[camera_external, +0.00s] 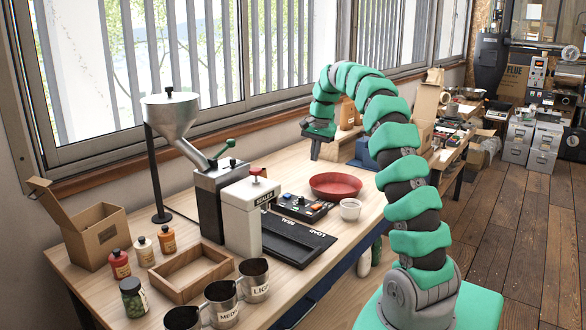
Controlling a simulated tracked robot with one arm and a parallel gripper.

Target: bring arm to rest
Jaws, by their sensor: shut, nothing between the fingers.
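My arm, with green segments, rises from its base at the lower right and curves over to the left. My gripper (315,152) points down above the wooden workbench (340,238), up and behind the red bowl (336,186) in the picture. The gripper is shut and holds nothing. It is clear of the things on the bench.
Metal mugs (253,279), an empty wooden tray (191,273) and a cardboard box (95,236) fill the near left.

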